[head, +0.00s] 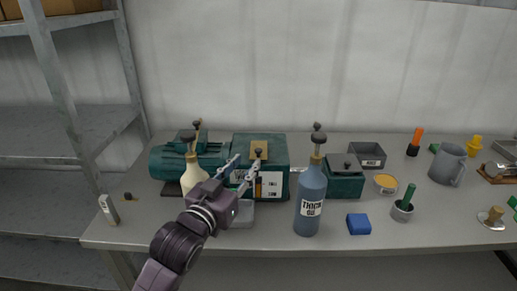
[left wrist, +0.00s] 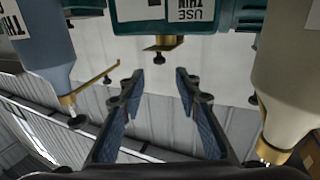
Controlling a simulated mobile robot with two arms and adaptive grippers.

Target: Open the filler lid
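The green pump unit (head: 262,143) stands at the back of the bench. A brass filler lid (head: 259,146) with a dark knob sits on its top and appears to lie flat. In the left wrist view, which is upside down, the brass lid (left wrist: 165,44) and its knob show beyond the fingertips. A label reading "USE THIN" (left wrist: 190,10) is on the unit. My left gripper (head: 247,163) is open and empty, in front of the unit; its fingers (left wrist: 160,78) point toward the lid area without visible contact. My right gripper is not in view.
A blue "THICK OIL" bottle (head: 311,205) stands right of my gripper, and a cream bottle (head: 193,172) close on its left. A blue block (head: 358,224), green-handled cup (head: 402,209), grey jug (head: 447,165) and open grey box (head: 367,156) are farther right. A metal rack (head: 62,100) stands left.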

